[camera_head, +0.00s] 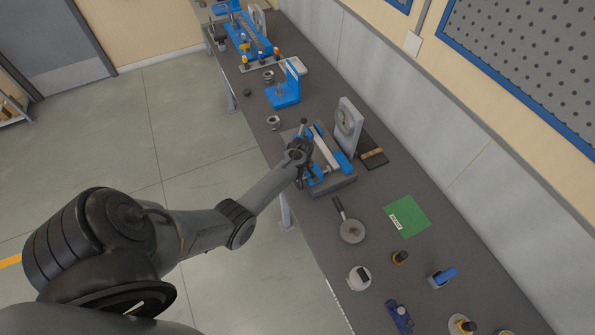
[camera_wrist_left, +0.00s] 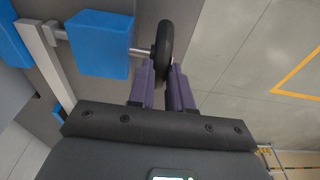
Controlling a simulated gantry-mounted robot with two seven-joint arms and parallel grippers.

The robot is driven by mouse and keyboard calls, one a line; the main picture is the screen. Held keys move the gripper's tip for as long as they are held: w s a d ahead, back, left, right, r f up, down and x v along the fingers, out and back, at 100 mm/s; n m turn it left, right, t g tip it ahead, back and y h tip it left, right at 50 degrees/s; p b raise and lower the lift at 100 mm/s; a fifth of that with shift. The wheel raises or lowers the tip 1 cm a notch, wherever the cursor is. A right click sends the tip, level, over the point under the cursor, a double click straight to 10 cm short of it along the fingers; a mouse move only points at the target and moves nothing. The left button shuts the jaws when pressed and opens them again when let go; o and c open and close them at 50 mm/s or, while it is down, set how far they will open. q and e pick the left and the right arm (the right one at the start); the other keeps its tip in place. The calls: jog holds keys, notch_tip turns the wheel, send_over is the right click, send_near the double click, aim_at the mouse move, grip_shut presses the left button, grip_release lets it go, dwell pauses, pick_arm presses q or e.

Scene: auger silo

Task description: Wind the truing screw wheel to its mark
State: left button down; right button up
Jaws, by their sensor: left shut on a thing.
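The truing screw wheel (camera_wrist_left: 163,45) is a dark, thin wheel seen nearly edge-on in the left wrist view. It sits on a short metal shaft (camera_wrist_left: 141,51) that comes out of a blue block (camera_wrist_left: 100,44). My left gripper (camera_wrist_left: 164,72) is shut on the wheel's rim, one finger on each side. I cannot make out the mark. My right gripper is not in view.
A dial on an upright grey plate (camera_head: 347,128) stands just behind the fixture. A round pan-like tool (camera_head: 351,231) and a green sheet (camera_head: 407,216) lie to its right. A blue stand (camera_head: 283,95) is farther back. Open floor lies left of the bench.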

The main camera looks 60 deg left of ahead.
aim_at(301, 185)
pick_arm(q)
jog(key=shift+s+d+r+y+p, duration=0.1)
jog(key=shift+d+y+p, duration=0.4)
jog(key=shift+y, duration=0.3)
jog(key=shift+d+y, duration=0.25)
jog(key=shift+y, duration=0.25)
jog(key=shift+d+f+y, duration=0.4)
jog(key=shift+f+y, duration=0.05)
jog(key=shift+y, duration=0.35)
jog(key=shift+d+f+y, duration=0.2)
jog(key=shift+y, duration=0.3)
jog(key=y+b, duration=0.1)
jog(key=b, duration=0.1)
jog(key=d+f+y+b, duration=0.1)
jog(key=y, duration=0.1)
jog(key=shift+d+f+t+b, duration=0.1)
jog(key=shift+f+t+b, duration=0.05)
jog(key=shift+t+b, duration=0.2)
jog(key=shift+s+d+f+y+b, duration=0.15)
jog(key=shift+d+y+b, duration=0.05)
jog(key=shift+y+b, duration=0.95)
